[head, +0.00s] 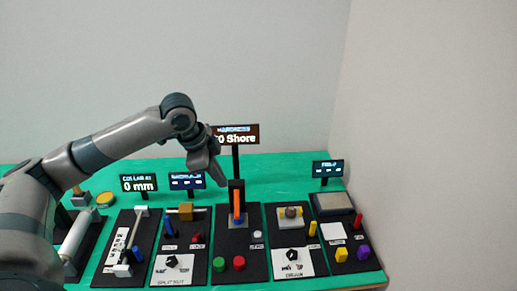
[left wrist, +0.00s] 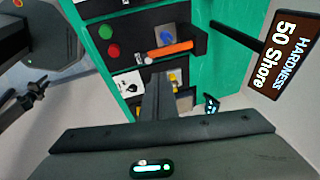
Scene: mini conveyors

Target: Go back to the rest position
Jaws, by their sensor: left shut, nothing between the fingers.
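My left gripper (head: 216,176) is raised above the board of devices, just left of the hardness display (head: 236,135), and partly covers that display's left end. The gripper is shut and empty. In the left wrist view its closed fingers (left wrist: 158,95) point up the picture toward the devices, with nothing between them. The hardness device (head: 237,210) with an orange bar stands below and to the right of the gripper, apart from it.
Several black device panels line the green table (head: 290,168). A display reading 0 mm (head: 139,184) and a small display at right (head: 328,168) stand behind them. The hardness display reads 50 Shore in the left wrist view (left wrist: 283,52). Green and red buttons (head: 228,264) sit in front. The air above is free.

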